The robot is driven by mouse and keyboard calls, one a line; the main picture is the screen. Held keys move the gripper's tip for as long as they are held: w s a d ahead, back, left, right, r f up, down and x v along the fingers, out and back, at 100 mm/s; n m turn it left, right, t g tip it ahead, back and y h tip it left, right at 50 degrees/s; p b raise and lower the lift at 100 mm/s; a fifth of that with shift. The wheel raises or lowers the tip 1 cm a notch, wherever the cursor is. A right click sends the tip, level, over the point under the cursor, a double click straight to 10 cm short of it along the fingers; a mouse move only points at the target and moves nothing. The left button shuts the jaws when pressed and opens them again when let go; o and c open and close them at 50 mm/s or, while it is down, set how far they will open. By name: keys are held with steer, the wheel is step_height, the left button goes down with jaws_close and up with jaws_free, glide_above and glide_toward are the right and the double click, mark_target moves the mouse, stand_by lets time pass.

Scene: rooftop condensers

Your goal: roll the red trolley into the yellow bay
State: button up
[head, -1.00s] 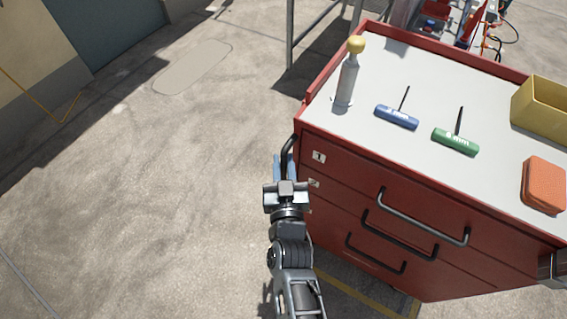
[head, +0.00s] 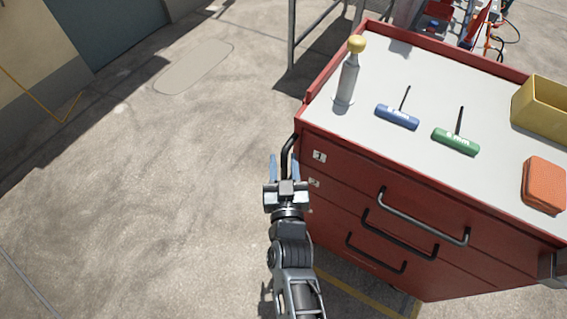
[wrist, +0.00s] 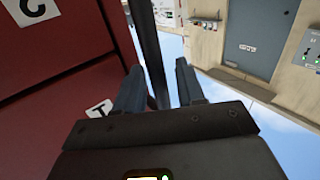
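The red trolley (head: 335,215) stands at the right of the head view, with drawers facing front. Its red side fills the left of the wrist view (wrist: 60,75). A dark upright push handle (head: 286,150) is at its left corner. My gripper (head: 284,168) is at this handle with its fingers spread. In the wrist view the handle bar (wrist: 150,55) passes between the fingers (wrist: 158,85), with gaps visible beside it. Yellow floor lines (head: 345,290) of the bay show at the trolley's front lower edge; the rest is hidden under or behind the trolley.
On the trolley top are a grey bottle with a yellow cap (head: 348,78), blue (head: 397,117) and green (head: 456,141) T-handle tools, a yellow bin (head: 543,108) and an orange case (head: 544,184). A metal rail (head: 291,40) stands behind. Concrete at the left is clear.

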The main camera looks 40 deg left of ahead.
steer(key=v, duration=0.8)
stand_by(0.5)
steer(key=s+d+r+m+t+h, duration=0.1)
steer(key=s+d+m+t+h, duration=0.2)
steer(key=d, duration=1.1)
steer(key=s+d+r+m+h, duration=0.1)
steer(key=s+d+m+h, duration=0.15)
steer(key=s+d, duration=0.7)
steer(key=s+d+r+m+h, duration=0.2)
steer(key=s+d+r+h, duration=0.2)
steer(key=d+r, duration=0.3)
steer(key=s+d+r+m+h, duration=0.2)
steer(key=s+d+r, duration=0.3)
steer(key=d+r, duration=0.3)
steer(key=d+h, duration=0.1)
steer(key=d, duration=0.2)
steer(key=shift+d+r+h, duration=0.25)
steer(key=shift+h, duration=0.1)
steer(key=shift+s, duration=0.15)
steer(key=shift+c, duration=0.2)
